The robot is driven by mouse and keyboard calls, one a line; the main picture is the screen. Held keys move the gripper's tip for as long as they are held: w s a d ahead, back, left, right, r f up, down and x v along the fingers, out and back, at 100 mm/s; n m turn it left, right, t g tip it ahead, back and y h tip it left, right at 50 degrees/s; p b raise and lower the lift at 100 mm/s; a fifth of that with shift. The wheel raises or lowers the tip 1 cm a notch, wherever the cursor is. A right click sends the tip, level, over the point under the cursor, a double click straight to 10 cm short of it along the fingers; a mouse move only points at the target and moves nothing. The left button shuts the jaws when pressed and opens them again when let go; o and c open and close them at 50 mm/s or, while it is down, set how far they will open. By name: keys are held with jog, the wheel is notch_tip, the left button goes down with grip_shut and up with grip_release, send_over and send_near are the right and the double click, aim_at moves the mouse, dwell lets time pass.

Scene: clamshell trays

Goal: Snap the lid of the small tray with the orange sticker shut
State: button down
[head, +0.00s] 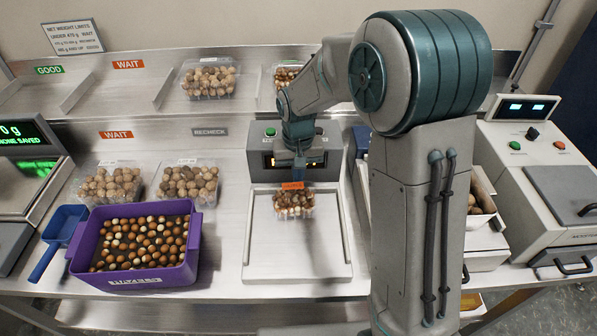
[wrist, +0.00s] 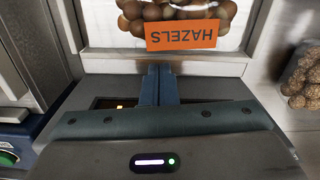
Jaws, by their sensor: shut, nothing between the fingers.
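The small clear tray (head: 294,203) of hazelnuts sits on the flat pale plate in the middle of the bench. Its orange sticker (head: 292,186) is at its back edge. In the wrist view the sticker (wrist: 181,35) reads HAZELS upside down, with nuts behind it under clear plastic. I cannot tell whether the lid is fully seated. My gripper (head: 299,174) points down just behind the tray. Its fingers (wrist: 159,72) are together and empty, their tips close to the tray's near edge in the wrist view. Contact cannot be told.
The pale plate (head: 262,245) is bare in front of the tray. A purple crate (head: 190,262) of nuts, a blue scoop (head: 62,228) and two filled clear trays (head: 110,185) stand to the left. A grey machine box (head: 262,150) stands behind. A white machine (head: 540,170) is at right.

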aim_at(301, 183)
jog(key=shift+s+d+b, duration=0.15)
jog(key=shift+s+b, duration=0.5)
jog(key=shift+s, duration=1.55)
notch_tip(301, 183, up, 10)
jog(key=p, duration=0.7)
jog(key=shift+r, duration=0.1)
jog(key=s+d+r+t, duration=0.1)
jog(key=s+d+r, duration=0.3)
jog(key=s, duration=0.4)
jog(key=s+d+r+t, duration=0.2)
jog(key=s+d+r, duration=0.2)
jog(key=s+d, duration=0.3)
jog(key=shift+s+d+r+m+t, duration=0.2)
jog(key=shift+s+r+m+t, duration=0.15)
jog(key=shift+s, duration=0.25)
